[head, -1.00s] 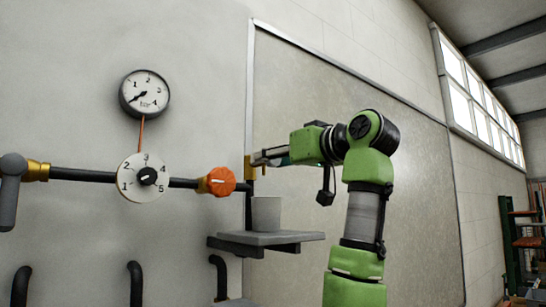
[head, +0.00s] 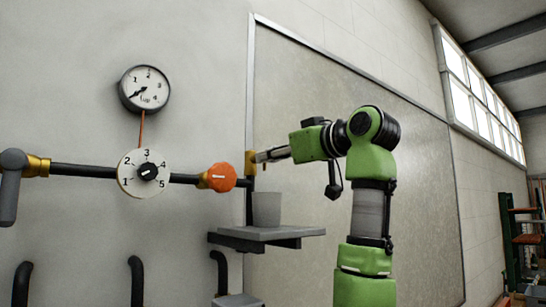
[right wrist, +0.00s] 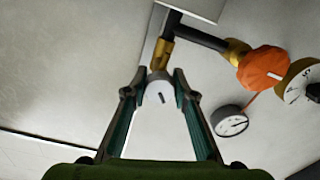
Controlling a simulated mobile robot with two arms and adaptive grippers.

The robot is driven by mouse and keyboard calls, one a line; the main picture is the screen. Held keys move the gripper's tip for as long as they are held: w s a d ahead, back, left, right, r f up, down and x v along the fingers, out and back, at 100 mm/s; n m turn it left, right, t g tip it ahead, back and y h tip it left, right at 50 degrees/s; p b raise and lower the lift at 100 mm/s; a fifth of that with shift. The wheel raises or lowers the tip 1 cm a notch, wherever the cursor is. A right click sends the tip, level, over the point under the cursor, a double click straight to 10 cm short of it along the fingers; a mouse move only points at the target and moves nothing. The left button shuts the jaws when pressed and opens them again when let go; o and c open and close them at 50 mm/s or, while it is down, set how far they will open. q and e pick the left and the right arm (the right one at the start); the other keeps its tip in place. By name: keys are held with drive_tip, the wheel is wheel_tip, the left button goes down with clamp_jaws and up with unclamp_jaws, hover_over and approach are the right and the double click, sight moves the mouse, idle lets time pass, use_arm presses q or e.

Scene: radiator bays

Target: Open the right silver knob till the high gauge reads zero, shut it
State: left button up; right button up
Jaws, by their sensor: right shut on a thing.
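The silver knob (right wrist: 159,93) sits on the brass valve (right wrist: 162,54) at the pipe's right end. The brass valve also shows in the head view (head: 250,164). My right gripper (head: 262,157) is shut on the knob; in the right wrist view its fingertips (right wrist: 159,80) lie on both sides of it. A dark mark on the knob's face is tilted slightly. In the head view the fingers hide the knob. The high gauge (head: 145,88) hangs on the wall at upper left; its needle points to the lower left, below the 1. My left gripper is out of view.
An orange knob (head: 221,177) and a white dial numbered 1 to 5 (head: 130,164) sit on the black pipe (head: 85,171). A grey cup (head: 266,208) stands on a shelf (head: 265,234) below the valve. A grey handle (head: 9,200) is at far left.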

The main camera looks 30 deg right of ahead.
drive_tip(key=n, duration=0.2)
drive_tip(key=shift+d+n, duration=0.1)
drive_tip(key=shift+n, duration=0.3)
drive_tip(key=n+p, duration=0.1)
drive_tip(key=n, duration=0.1)
drive_tip(key=shift+r+n, duration=0.1)
drive_tip(key=shift+n, duration=0.3)
drive_tip(key=n+p, duration=0.1)
drive_tip(key=n, duration=0.2)
drive_tip(key=shift+n+p, duration=0.55)
drive_tip(key=shift+n, duration=0.55)
drive_tip(key=o, duration=1.1)
drive_tip(key=shift+s, duration=0.1)
drive_tip(key=shift+s, duration=0.1)
